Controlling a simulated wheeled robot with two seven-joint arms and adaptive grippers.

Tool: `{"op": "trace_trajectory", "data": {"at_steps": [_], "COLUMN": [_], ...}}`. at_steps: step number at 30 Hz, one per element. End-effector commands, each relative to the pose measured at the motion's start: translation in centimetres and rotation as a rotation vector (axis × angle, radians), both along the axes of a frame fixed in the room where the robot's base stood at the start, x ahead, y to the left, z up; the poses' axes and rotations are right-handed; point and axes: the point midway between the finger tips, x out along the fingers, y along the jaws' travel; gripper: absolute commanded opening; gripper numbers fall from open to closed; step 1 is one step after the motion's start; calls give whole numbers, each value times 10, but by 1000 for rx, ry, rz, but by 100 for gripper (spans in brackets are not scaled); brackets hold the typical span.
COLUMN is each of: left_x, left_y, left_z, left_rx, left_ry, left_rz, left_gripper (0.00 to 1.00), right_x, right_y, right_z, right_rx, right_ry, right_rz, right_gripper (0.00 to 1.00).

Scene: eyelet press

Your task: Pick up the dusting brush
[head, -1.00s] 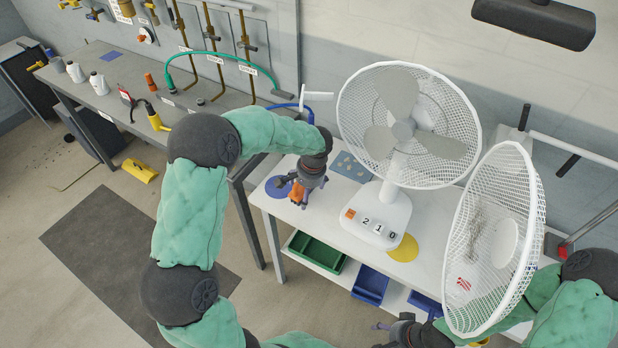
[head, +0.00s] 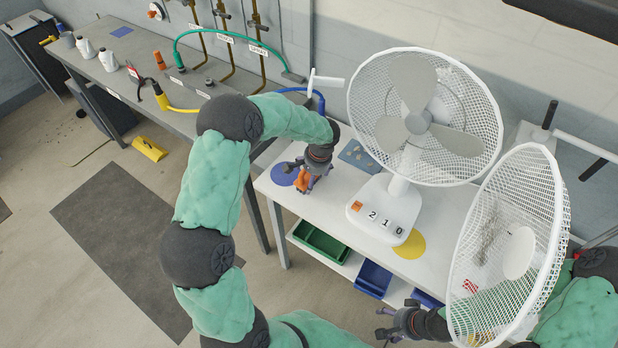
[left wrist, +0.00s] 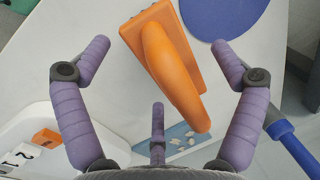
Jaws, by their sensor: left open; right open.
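The dusting brush is orange and lies on the white table under my left gripper, partly hidden by it in the head view (head: 303,184). In the left wrist view the orange brush (left wrist: 172,65) fills the space between the fingers, its handle arching toward the camera. My left gripper (left wrist: 160,62) is open, its purple fingers on either side of the brush and apart from it. It also shows in the head view (head: 314,176). My right gripper (head: 394,325) is open and empty at the lower right, in front of the table.
A white fan (head: 392,206) stands on the table beside a yellow disc (head: 410,246). A detached white fan guard (head: 482,265) is at the right, near my right arm. A blue disc (head: 283,174) lies next to the brush. Green (head: 320,243) and blue (head: 373,279) bins sit below.

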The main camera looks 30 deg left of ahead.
Motion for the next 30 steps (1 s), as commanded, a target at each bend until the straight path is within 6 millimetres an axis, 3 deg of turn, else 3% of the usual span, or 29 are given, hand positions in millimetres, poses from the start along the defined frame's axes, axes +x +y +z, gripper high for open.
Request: {"op": "trace_trajectory", "data": {"at_steps": [5, 8, 12, 13, 25, 30], "left_x": [0, 0, 0, 0, 0, 0], "left_y": [0, 0, 0, 0, 0, 0], "left_z": [0, 0, 0, 0, 1, 12], "left_rx": [0, 0, 0, 0, -1, -1], "left_ry": [-1, -1, -1, -1, 1, -2], "left_rz": [1, 1, 0, 0, 0, 0], "left_gripper": [94, 72, 32, 29, 29, 29], "right_x": [0, 0, 0, 0, 0, 0], "right_y": [0, 0, 0, 0, 0, 0], "right_z": [0, 0, 0, 0, 1, 4], "right_rx": [0, 0, 0, 0, 0, 0], "right_ry": [0, 0, 0, 0, 0, 0], "right_rz": [0, 0, 0, 0, 0, 0], "right_gripper": [70, 70, 70, 70, 70, 70]}}
